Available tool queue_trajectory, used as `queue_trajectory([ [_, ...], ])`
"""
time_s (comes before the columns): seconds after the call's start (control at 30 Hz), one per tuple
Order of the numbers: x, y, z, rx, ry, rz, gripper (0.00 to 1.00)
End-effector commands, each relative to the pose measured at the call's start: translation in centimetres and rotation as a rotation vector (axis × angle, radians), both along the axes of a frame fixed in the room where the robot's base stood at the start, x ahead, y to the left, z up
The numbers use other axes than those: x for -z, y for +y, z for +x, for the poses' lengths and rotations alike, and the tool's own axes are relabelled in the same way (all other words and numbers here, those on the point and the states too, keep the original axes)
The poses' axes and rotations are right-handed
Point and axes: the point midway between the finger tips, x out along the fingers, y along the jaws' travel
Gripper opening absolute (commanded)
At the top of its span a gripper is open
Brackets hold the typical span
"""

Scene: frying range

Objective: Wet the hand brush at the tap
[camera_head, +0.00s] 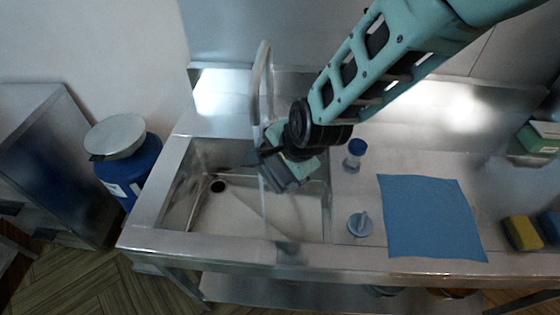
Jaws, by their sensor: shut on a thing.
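The tap (261,75) is a tall, curved metal spout at the back of the steel sink (312,218). A faint pale vertical streak, like a thin stream of water (263,205), runs down into the basin below my gripper. My gripper (270,160) is over the basin, close in front of the tap and at its lower part. It is shut on a dark object, taken to be the hand brush (238,162), which is mostly hidden by the gripper. I cannot tell whether the stream touches the bristles.
A blue drum (133,172) with a grey lid stands left of the sink. On the counter to the right are a blue-capped container (355,152), a grey knob (360,224) and a blue cloth (430,217). A yellow sponge (522,233) and a green box (540,138) are far right.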

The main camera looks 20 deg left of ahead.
Motion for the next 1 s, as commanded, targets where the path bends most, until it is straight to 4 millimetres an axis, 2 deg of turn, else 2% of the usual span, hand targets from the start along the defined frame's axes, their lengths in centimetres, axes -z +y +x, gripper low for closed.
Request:
queue_trajectory([
  [0.37,0.0,-0.3,-0.1,0.001,0.000,0.001,0.76],
  [1.0,0.0,-4.4,-2.8,0.001,-0.001,0.001,0.76],
])
